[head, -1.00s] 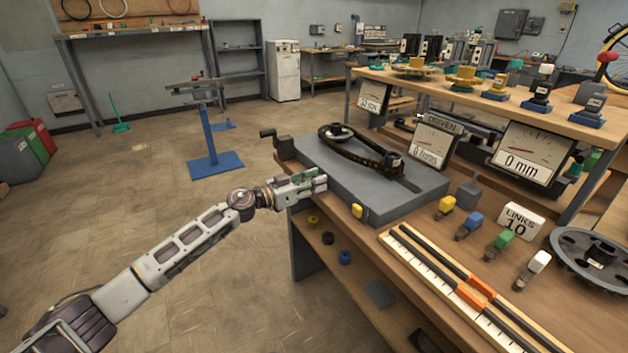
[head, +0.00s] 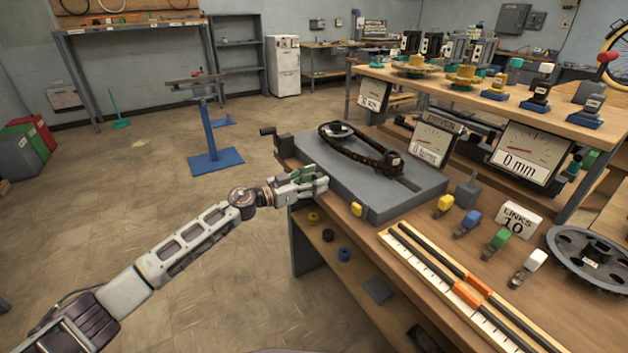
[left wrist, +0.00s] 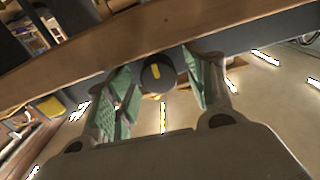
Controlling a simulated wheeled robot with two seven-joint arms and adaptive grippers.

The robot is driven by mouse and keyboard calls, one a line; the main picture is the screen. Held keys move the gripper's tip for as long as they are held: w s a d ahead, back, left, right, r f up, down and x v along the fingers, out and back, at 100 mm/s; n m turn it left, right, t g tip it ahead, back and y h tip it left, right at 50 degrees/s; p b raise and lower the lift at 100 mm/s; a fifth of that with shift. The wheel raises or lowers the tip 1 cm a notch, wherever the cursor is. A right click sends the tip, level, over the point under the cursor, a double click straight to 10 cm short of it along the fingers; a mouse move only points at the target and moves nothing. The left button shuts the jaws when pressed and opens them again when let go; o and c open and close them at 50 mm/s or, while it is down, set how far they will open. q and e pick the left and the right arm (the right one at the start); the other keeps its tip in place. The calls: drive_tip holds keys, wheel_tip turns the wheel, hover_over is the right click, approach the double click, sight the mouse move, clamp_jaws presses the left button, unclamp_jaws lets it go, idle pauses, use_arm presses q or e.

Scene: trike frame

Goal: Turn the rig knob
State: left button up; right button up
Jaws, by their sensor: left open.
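The rig knob (left wrist: 157,74) shows in the left wrist view as a dark round knob with a yellow mark, at the edge of the wooden bench. My left gripper (left wrist: 155,85) is open, with its green-padded fingers on either side of the knob. I cannot tell whether either finger touches it. In the head view my left gripper (head: 318,182) is at the front left edge of the grey rig plate (head: 425,190), and the knob is hidden there. The rig carries a dark chain loop (head: 350,156). My right gripper is not in view.
A crank handle (head: 268,132) sticks out at the bench's left end. Yellow (head: 445,203), blue (head: 471,218) and green (head: 502,236) topped pieces stand to the right of the rig. Gauges (head: 520,152) hang behind. The floor to the left is mostly clear.

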use_arm(q)
drive_tip(key=v, duration=1.2)
idle(0.6)
drive_tip(key=shift+o, duration=0.2)
drive_tip(key=shift+d, duration=0.1)
